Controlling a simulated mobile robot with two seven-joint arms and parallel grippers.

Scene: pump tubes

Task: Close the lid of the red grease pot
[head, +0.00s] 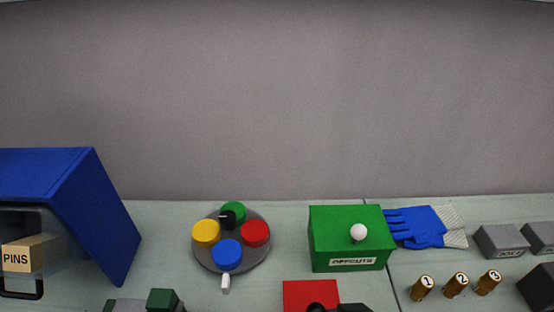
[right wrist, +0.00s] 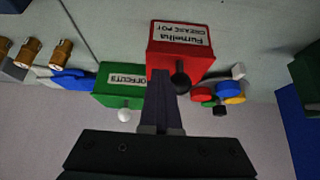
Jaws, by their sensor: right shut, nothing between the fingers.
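The red grease pot (right wrist: 205,65) shows upside down in the right wrist view, with a white label on its front and a black knob (right wrist: 181,82). Its red lid (head: 308,292) shows at the bottom edge of the head view, where the rest is cut off. The lid seems to lie over the pot, but I cannot tell whether it is fully down. My right gripper (right wrist: 163,76) is shut and empty, its fingers beside the knob in the picture. I cannot tell if they touch it. My left gripper is not in view.
A green OFFCUTS box (head: 345,235) with a white knob stands behind the pot. A round grey tray (head: 208,262) with coloured caps is to its left. Blue gloves (head: 415,228) and several brass pieces (head: 456,285) lie right. A blue cabinet (head: 100,200) stands far left.

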